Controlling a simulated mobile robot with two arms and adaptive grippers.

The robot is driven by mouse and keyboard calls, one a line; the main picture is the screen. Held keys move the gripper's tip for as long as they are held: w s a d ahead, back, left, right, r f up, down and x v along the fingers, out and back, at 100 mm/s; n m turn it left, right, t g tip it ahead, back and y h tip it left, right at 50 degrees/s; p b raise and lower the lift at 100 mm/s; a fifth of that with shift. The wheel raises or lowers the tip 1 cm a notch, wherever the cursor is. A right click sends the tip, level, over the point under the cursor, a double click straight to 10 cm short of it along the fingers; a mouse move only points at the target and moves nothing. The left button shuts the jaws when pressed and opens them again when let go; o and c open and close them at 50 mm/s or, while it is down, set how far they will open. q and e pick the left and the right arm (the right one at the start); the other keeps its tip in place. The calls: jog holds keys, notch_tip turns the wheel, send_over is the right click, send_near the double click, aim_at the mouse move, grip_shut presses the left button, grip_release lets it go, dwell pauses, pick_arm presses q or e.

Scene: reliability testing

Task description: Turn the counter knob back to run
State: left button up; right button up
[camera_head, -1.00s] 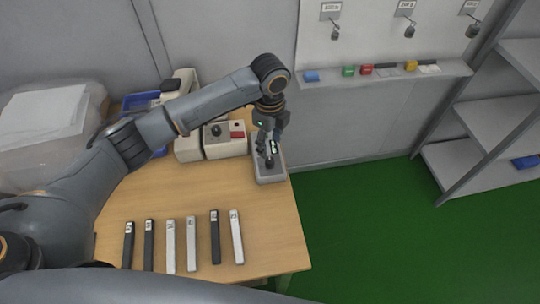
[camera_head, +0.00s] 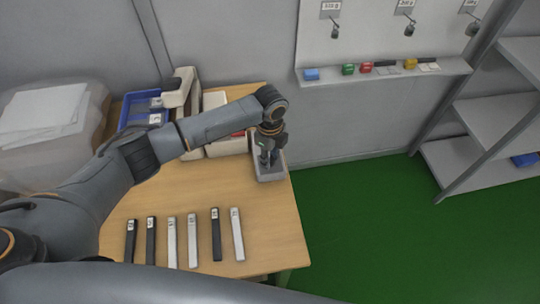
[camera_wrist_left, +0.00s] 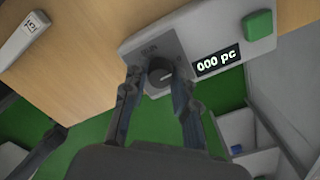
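The counter (camera_head: 271,177) is a grey box at the table's back right corner. In the left wrist view the counter body (camera_wrist_left: 215,28) has a dark round knob (camera_wrist_left: 160,76), a "RUN" label beside it, a display (camera_wrist_left: 218,61) reading "000 pc" and a green button (camera_wrist_left: 259,25). The knob's pale pointer line points toward the display side, not at "RUN". My left gripper (camera_head: 268,160) is over the counter. Its fingers (camera_wrist_left: 157,80) stand apart on either side of the knob; a small gap shows on the left, and contact on the right is unclear.
Several dark and light bars (camera_head: 193,240) lie in a row on the table (camera_head: 175,200). A blue bin (camera_head: 130,106) and white devices (camera_head: 224,148) stand at the back. A wall ledge (camera_head: 385,78) and a grey shelf rack (camera_head: 490,120) are to the right.

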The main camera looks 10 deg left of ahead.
pick_arm(q)
grip_shut()
jog(key=n+p, duration=0.1)
jog(key=p, duration=0.1)
jog(key=n+p, duration=0.1)
jog(key=n, duration=0.1)
jog(key=shift+r+n+p, duration=0.25)
jog(key=shift+n+p, duration=0.05)
jog(key=shift+p, duration=0.05)
jog(key=n+p, duration=0.3)
jog(key=n, duration=0.1)
jog(key=shift+n, duration=0.3)
jog(key=n+p, duration=0.3)
jog(key=n, duration=0.2)
jog(key=shift+f+p, duration=0.1)
jog(key=shift+p, duration=0.25)
jog(key=shift+f+n+p, duration=0.1)
jog(key=shift+n+p, duration=0.85)
jog(key=shift+n, duration=1.35)
